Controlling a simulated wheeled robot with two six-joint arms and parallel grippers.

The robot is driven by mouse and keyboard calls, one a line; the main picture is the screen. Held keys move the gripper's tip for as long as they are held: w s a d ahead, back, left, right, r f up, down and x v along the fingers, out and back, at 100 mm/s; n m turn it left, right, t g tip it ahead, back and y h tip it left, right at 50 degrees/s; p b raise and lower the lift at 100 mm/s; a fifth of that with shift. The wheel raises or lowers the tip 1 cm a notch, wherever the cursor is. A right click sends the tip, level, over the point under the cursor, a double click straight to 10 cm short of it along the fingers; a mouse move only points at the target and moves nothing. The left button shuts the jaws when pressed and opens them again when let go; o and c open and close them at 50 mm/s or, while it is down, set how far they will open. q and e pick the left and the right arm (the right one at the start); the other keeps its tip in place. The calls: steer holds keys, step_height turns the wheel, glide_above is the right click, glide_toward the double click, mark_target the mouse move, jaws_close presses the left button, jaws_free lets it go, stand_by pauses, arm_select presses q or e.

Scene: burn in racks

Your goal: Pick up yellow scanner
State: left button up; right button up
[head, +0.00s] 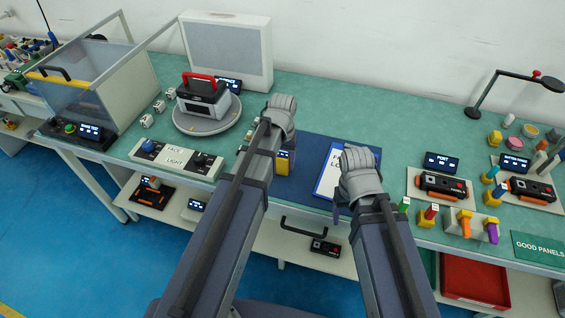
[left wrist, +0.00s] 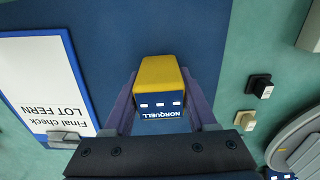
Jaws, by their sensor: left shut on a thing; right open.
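The yellow scanner (head: 283,161), with a dark blue face reading NORQUELL, is at the left part of the dark blue mat (head: 300,186). It also shows in the left wrist view (left wrist: 160,72), between the two purple fingers of my left gripper (left wrist: 160,100). The left gripper is shut on its sides. In the head view my left arm hides part of the scanner. I cannot tell whether it touches the mat. My right gripper (head: 340,212) is open, over the right part of the mat, mostly hidden by its own wrist.
A white card (head: 327,174) reading "Final check LOT FERN" lies on the mat. Left of the mat are a switch box (head: 176,160) and a round turntable (head: 206,123) with a red-handled device. To the right are panel trays (head: 440,187), coloured pegs and a lamp (head: 510,85).

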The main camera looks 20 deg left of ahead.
arm_select(q)
jaws_close()
step_height(320, 180, up, 10)
steer(key=p, duration=1)
steer(key=shift+r, duration=0.1)
